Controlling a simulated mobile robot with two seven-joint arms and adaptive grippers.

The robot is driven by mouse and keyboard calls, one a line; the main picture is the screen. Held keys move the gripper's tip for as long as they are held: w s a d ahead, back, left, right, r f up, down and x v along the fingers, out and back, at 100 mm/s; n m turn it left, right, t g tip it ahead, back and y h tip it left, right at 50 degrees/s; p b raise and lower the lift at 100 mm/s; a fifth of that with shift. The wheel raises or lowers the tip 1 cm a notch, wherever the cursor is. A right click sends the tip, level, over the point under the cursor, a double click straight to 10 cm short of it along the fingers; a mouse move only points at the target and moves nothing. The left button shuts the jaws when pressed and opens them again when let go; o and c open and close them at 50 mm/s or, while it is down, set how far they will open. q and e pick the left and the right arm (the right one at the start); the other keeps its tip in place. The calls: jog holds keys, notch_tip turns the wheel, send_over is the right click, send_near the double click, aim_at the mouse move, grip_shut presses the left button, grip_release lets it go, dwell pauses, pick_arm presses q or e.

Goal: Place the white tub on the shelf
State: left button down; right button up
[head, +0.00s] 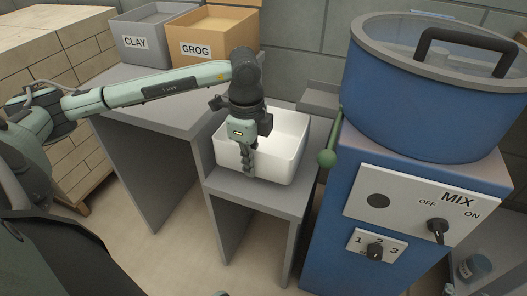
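The white tub (289,163) is a rectangular, open-topped container. It sits upright on a lower grey surface (284,197) between a grey bench and the blue mixer. My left gripper (248,165) points down at the tub's front wall, with a finger showing in front of that wall. The other finger is hidden, so I cannot tell whether the gripper is shut on the wall. A small grey ledge (318,97) shows behind the tub; I cannot tell whether it is the shelf.
A grey CLAY box (137,44) and an orange GROG box (197,52) stand on the grey bench (140,95). Pale bricks (75,150) are stacked at left.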

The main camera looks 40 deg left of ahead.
aim_at(263, 144)
pick_arm(q)
jog(key=w, duration=0.2)
jog(key=w+a, duration=0.1)
jog(key=w, duration=0.4)
jog(key=shift+w+a, duration=0.15)
jog(key=shift+a, duration=0.2)
notch_tip(263, 144, down, 4)
jog(key=shift+r, duration=0.25)
pick_arm(e)
jog(key=shift+w+a+r, duration=0.2)
jog(key=shift+a+r, duration=0.05)
jog(key=shift+a, duration=0.15)
pick_arm(q)
jog(key=shift+f, duration=0.1)
jog(key=c, duration=1.7)
grip_release()
pick_arm(e)
jog(key=shift+w+r, duration=0.1)
jog(key=shift+r, duration=0.1)
pick_arm(q)
notch_tip(263, 144, up, 12)
jog(key=shift+r+p, duration=0.1)
jog(key=shift+p, duration=0.35)
pick_arm(e)
jog(key=s+d+f+g+h, duration=0.1)
jog(key=s+d+f+g, duration=0.1)
jog(key=s+d+f, duration=0.2)
jog(key=shift+m, duration=0.3)
